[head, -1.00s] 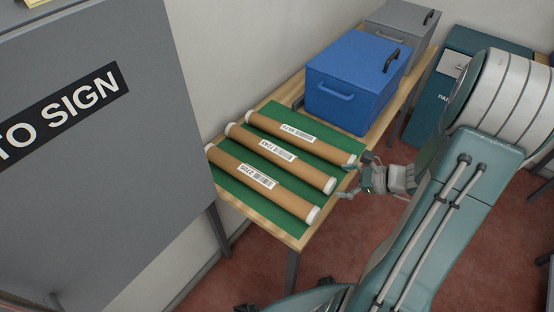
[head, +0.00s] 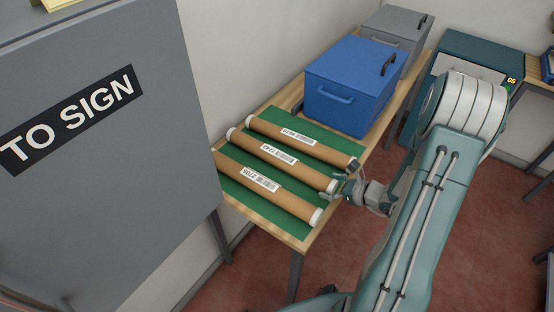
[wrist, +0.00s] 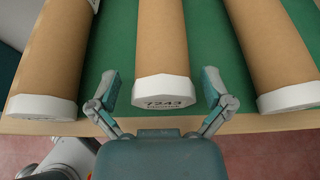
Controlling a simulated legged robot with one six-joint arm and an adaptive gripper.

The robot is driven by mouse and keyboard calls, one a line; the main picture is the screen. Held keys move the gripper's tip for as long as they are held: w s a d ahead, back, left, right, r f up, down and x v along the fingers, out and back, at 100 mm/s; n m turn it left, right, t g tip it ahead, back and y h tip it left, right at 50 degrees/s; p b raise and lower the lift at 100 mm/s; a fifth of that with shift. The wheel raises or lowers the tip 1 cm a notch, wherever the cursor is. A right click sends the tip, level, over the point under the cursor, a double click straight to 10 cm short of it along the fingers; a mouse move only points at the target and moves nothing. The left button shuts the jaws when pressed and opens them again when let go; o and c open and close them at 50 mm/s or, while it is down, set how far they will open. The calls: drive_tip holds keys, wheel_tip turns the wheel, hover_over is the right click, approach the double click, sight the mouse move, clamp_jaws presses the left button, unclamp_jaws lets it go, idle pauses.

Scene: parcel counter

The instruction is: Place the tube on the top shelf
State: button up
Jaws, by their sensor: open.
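Three brown cardboard tubes with white end caps lie side by side on a green mat (head: 262,205) on the wooden table. The middle tube (head: 309,173) has its cap, marked 7243, facing me in the wrist view (wrist: 163,89). The front tube (head: 290,203) and the back tube (head: 328,150) lie on either side of it. My gripper (head: 343,188) is open at the near end of the middle tube. In the wrist view my gripper's fingers (wrist: 160,88) stand apart on both sides of that cap, with gaps. I cannot make out a shelf.
A blue lidded box (head: 345,95) and a grey box (head: 398,28) stand farther back on the table. A large grey cabinet (head: 90,190) labelled "TO SIGN" fills the left. A teal unit (head: 462,65) stands at the back right. Red floor (head: 480,230) is open at the right.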

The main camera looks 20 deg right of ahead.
drive_tip(key=shift+w+a+f, duration=0.25)
drive_tip(key=shift+w+f, duration=0.15)
drive_tip(key=shift+w, duration=0.25)
drive_tip(key=shift+a, duration=0.1)
drive_tip(key=c, duration=1.2)
drive_tip(key=shift+c, duration=0.2)
